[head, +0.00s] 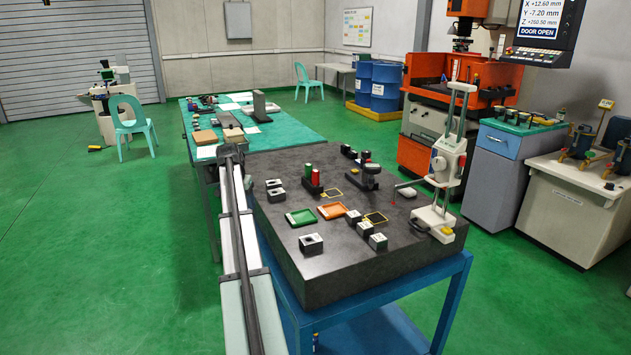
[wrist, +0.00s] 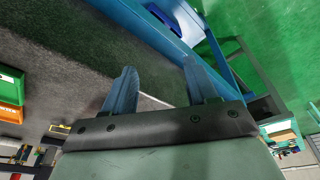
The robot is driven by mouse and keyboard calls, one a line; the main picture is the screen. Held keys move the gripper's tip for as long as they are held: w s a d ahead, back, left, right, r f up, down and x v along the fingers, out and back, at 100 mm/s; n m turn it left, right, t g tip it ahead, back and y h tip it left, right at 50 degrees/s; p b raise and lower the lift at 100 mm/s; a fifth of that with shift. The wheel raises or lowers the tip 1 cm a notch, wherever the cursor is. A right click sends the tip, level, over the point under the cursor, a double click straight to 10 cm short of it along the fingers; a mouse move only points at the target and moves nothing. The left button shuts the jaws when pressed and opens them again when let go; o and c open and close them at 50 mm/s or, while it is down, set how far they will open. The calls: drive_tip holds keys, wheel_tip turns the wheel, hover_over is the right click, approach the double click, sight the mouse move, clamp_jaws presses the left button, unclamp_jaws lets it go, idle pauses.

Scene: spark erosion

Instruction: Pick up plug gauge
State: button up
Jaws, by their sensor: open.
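Upright red and green handles (head: 315,176) stand in a dark block on the granite plate in the head view, left of its middle.
A green tray (head: 301,217) and an orange tray (head: 332,211) lie on the granite plate (head: 345,265). Small metal blocks (head: 311,243) stand around them. A height gauge (head: 447,165) rises at the right. A dark stand (head: 362,178) is behind the trays.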

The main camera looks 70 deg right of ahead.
drive_tip(key=s+d+r+m, duration=0.2)
drive_tip(key=s+d+r, duration=0.45)
drive_tip(key=r, duration=0.25)
drive_tip(key=m+g+h, duration=0.1)
drive_tip(key=m+h, duration=0.1)
approach(315, 171)
drive_tip(key=x, duration=0.5)
drive_tip(key=shift+s+d, duration=0.15)
drive_tip(key=shift+d, duration=0.1)
drive_tip(key=shift+w+a+x, duration=0.1)
drive_tip(key=shift+x, duration=1.3)
drive_tip(key=shift+w+a+x, duration=0.1)
drive_tip(key=shift+w+x, duration=0.05)
drive_tip(key=shift+x, duration=1.2)
drive_tip(key=shift+s, duration=0.1)
drive_tip(key=shift+c, duration=0.2)
clamp_jaws()
